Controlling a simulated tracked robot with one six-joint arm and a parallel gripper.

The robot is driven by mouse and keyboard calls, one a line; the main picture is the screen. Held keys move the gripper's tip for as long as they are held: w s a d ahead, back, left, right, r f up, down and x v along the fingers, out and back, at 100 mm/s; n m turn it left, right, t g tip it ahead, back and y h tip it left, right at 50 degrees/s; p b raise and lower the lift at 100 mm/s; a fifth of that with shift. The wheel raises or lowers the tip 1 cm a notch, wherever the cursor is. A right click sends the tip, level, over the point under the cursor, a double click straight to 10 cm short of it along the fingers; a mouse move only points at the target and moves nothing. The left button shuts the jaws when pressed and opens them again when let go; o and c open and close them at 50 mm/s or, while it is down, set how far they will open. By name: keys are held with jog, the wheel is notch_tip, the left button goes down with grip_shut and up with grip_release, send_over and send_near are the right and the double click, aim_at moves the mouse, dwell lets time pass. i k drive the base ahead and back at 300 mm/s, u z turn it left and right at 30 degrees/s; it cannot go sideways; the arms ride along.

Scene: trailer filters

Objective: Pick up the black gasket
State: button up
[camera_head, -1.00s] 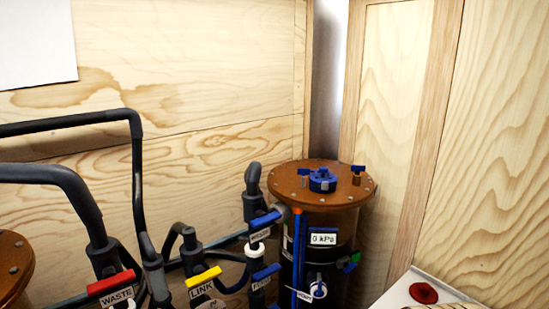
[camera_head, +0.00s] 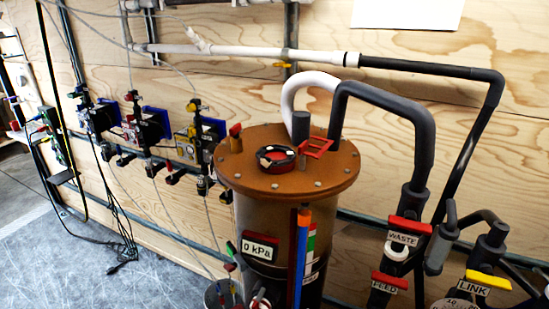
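A dark ring-shaped piece (camera_head: 277,158) with red on it lies on the copper-brown lid (camera_head: 240,182) of a filter tank. It is too small to tell whether it is a black gasket or a fixed cap. No other black gasket can be made out in the head view. My gripper is not in view.
Pipes and red and yellow handles labelled WASTE (camera_head: 400,238), FEED (camera_head: 390,282) and LINK (camera_head: 473,289) stand right of the tank. Wall-mounted valves (camera_head: 150,125) and hanging cables are at left.

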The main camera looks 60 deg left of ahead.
aim_at(266, 163)
jog(key=u, duration=4.2)
